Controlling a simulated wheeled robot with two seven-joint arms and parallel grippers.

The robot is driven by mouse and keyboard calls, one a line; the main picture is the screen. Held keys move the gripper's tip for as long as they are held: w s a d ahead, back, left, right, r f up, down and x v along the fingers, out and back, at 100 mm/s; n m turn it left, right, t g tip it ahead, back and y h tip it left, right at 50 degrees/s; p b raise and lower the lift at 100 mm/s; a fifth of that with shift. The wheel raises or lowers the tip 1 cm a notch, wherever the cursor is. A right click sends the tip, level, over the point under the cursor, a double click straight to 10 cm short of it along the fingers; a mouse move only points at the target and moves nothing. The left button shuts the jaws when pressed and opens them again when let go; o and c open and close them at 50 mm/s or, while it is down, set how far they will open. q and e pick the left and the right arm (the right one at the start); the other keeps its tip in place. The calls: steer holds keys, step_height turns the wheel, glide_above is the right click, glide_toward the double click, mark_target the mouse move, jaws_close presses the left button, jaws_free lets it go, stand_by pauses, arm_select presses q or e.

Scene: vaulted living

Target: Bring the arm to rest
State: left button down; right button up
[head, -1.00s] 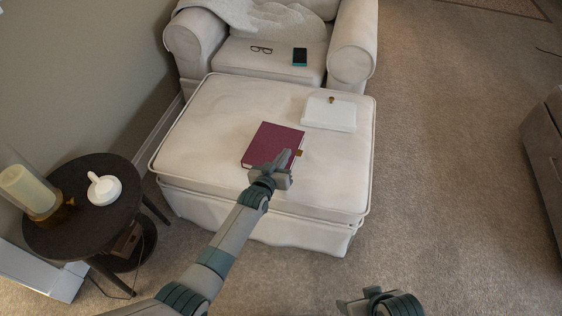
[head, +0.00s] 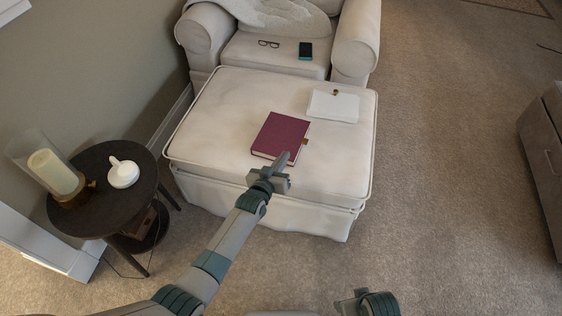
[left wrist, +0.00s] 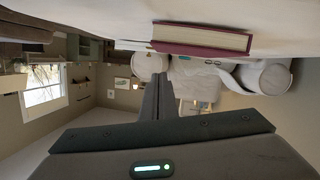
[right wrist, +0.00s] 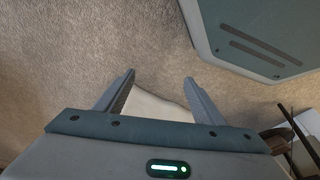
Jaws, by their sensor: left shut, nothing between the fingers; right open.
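My left arm reaches in from the lower left of the head view. Its gripper (head: 281,165) is shut and empty, at the near edge of the ottoman and in front of the maroon book. In the left wrist view the left gripper's fingers (left wrist: 156,98) are together with nothing between them. My right gripper (head: 352,300) shows only partly at the bottom of the head view. In the right wrist view the right gripper (right wrist: 158,85) is open and empty, with carpet and a pale patch beyond its fingers.
The maroon book (head: 280,134) and a white box (head: 334,106) lie on the cream ottoman (head: 225,130). Glasses (head: 269,44) and a phone (head: 305,50) lie on the armchair. A round dark side table (head: 85,213) stands at left. Carpet (head: 450,160) at right is clear.

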arm_select(q)
steer(key=shift+s+a, duration=0.1)
steer(key=shift+s, duration=0.2)
arm_select(e)
steer(key=shift+s+f, duration=0.25)
steer(key=shift+f, duration=0.2)
arm_select(q)
steer(key=s+a+f+g+y+p, duration=0.1)
steer(key=s+a+f+g+p, duration=0.1)
steer(key=s+a+f, duration=0.6)
steer(key=s+a+f+g+y+p, duration=0.2)
steer(key=s+f, duration=0.5)
steer(key=s, duration=0.4)
steer(key=s+a+f+g+p, duration=0.1)
steer(key=s+a+f, duration=0.1)
steer(key=s, duration=0.5)
steer(key=s+a+f+g+y+p, duration=0.1)
steer(key=s+a+f+g, duration=0.1)
steer(key=s+a, duration=0.3)
steer(key=s+a+f+g+y+p, duration=0.1)
steer(key=s+a+f, duration=0.1)
steer(key=s, duration=0.9)
steer(key=shift+a+f, duration=0.4)
steer(key=shift+a, duration=0.3)
arm_select(e)
step_height(320, 180, down, 6)
steer(key=a+t, duration=0.2)
steer(key=shift+w+a+f+t+y, duration=0.25)
steer(key=shift+w+a+t+y, duration=0.05)
steer(key=shift+w+y, duration=0.1)
